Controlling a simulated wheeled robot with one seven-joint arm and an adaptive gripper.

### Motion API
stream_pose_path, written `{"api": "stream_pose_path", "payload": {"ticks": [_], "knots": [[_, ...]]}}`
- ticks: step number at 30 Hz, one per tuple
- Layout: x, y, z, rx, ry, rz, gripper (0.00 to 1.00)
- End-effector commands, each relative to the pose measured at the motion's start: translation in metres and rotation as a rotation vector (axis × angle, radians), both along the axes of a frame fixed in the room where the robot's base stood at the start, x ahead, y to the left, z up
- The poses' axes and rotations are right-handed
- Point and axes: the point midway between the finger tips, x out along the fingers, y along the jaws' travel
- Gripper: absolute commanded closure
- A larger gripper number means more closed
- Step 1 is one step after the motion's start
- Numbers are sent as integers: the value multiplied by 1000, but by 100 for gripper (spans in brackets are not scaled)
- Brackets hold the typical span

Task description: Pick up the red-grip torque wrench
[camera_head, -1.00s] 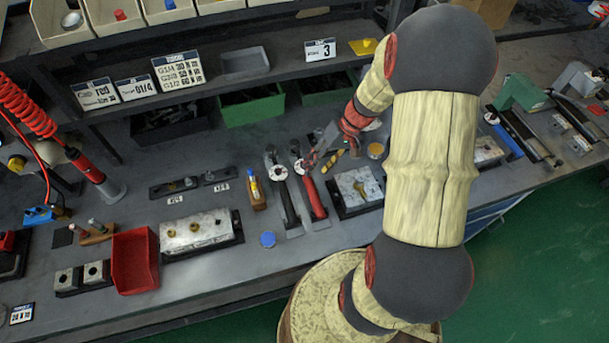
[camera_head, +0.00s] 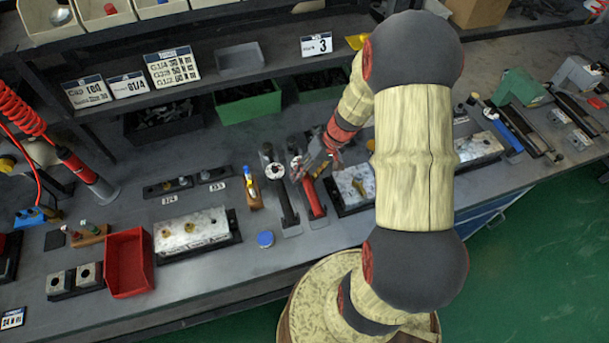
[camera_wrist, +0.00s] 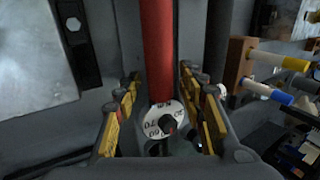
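The red-grip torque wrench (camera_head: 313,197) lies on the grey bench with its dial end away from me. In the wrist view its red grip (camera_wrist: 157,50) runs up from a round white dial (camera_wrist: 163,119). My gripper (camera_head: 312,165) is over the dial end of this wrench. In the wrist view my gripper (camera_wrist: 160,105) is open, with yellow-padded fingers on either side of the dial and the near end of the grip. Neither finger visibly touches it. A black-grip wrench (camera_head: 287,203) lies close to its left.
A valve block (camera_head: 352,190) on a dark base sits just right of the red wrench. A wooden holder (camera_head: 253,196) with marker pens stands left of the black wrench.

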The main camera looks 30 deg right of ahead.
Motion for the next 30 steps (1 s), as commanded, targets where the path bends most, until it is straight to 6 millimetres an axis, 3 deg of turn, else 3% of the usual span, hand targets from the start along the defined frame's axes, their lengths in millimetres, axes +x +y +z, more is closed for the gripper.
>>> {"api": "stream_pose_path", "payload": {"ticks": [20, 30], "knots": [[0, 0, 0, 0, 0, -1, 100], [0, 0, 0, 0, -1, 0, 100]]}}
